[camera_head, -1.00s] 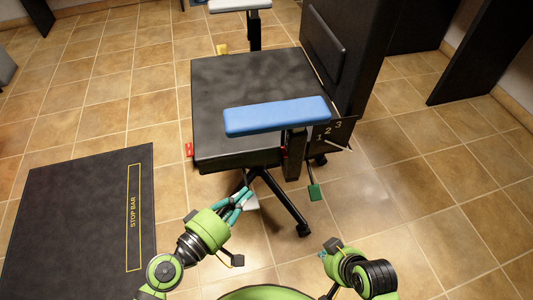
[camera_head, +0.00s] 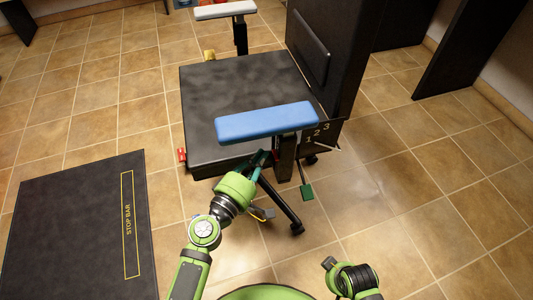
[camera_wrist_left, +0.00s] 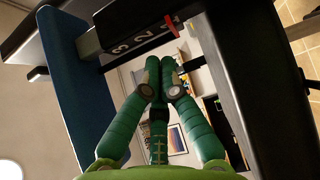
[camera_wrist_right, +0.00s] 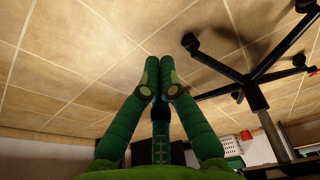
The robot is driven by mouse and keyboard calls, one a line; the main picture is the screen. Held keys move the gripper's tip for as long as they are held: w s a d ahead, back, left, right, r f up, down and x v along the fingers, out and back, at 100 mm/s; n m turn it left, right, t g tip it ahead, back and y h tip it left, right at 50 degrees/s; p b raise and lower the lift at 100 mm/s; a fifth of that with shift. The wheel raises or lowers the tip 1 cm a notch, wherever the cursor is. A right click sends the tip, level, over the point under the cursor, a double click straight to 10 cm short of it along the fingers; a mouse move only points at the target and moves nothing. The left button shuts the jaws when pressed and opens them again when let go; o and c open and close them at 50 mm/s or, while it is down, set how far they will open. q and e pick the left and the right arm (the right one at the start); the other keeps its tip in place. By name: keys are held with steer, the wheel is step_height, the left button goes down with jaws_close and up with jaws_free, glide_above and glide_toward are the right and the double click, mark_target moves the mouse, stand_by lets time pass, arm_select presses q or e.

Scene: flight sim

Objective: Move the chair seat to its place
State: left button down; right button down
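The chair has a wide black seat (camera_head: 225,85), a black backrest (camera_head: 325,50) and a blue armrest (camera_head: 265,122) on the near side. A plate marked 1, 2, 3 (camera_head: 323,134) is at the seat's rear corner, with a thin pale pointer beside it. The plate also shows in the left wrist view (camera_wrist_left: 143,38). My left gripper (camera_head: 262,157) is by the seat's near side, under the blue armrest and left of its post. Its fingertips meet with nothing visible between them. My right gripper (camera_wrist_right: 158,72) is low, near the chair's wheeled base (camera_wrist_right: 250,80), fingertips together and empty.
A green-ended lever (camera_head: 307,191) hangs below the seat. A red tab (camera_head: 182,155) and a yellow piece (camera_head: 209,55) are at the seat's left side. A black STOP BAR mat (camera_head: 80,230) lies at left. Tiled floor is clear at right.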

arm_select(q)
steer(key=shift+w+d, duration=0.2)
steer(key=shift+d, duration=0.7)
arm_select(e)
steer(key=shift+s+f, duration=0.1)
steer(key=shift+f, duration=0.05)
